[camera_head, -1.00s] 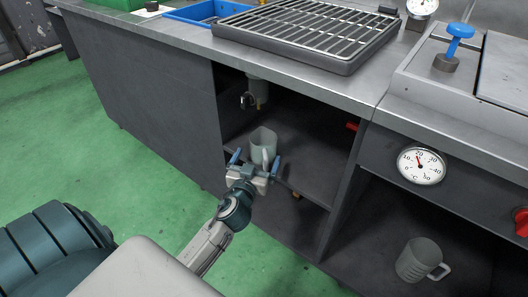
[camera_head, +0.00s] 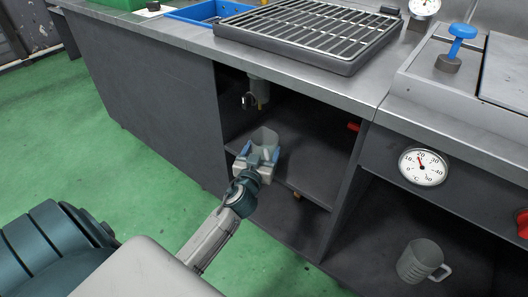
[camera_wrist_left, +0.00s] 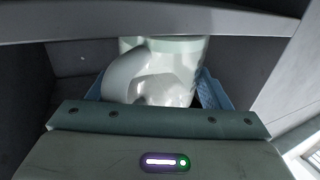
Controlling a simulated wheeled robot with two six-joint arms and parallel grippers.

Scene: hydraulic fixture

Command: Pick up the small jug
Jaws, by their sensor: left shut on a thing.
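The small jug (camera_head: 264,138) is pale grey-green and stands upright on the inner shelf of the open cabinet. It also shows in the left wrist view (camera_wrist_left: 186,55), with its handle (camera_wrist_left: 124,76) facing my gripper. My left gripper (camera_head: 257,157) is shut on the jug, its blue fingers (camera_wrist_left: 214,92) on either side of it. The jug's lower part is hidden behind the gripper. A larger grey jug (camera_head: 420,260) with a handle stands in the lower right compartment. My right gripper is not in view.
The shelf (camera_head: 300,178) has bare room to the right of the jug. A tap-like fitting (camera_head: 250,98) hangs above and behind it. The counter edge (camera_head: 290,82) overhangs the opening. A metal grate (camera_head: 310,30) lies on top. A dial gauge (camera_head: 422,167) is at right.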

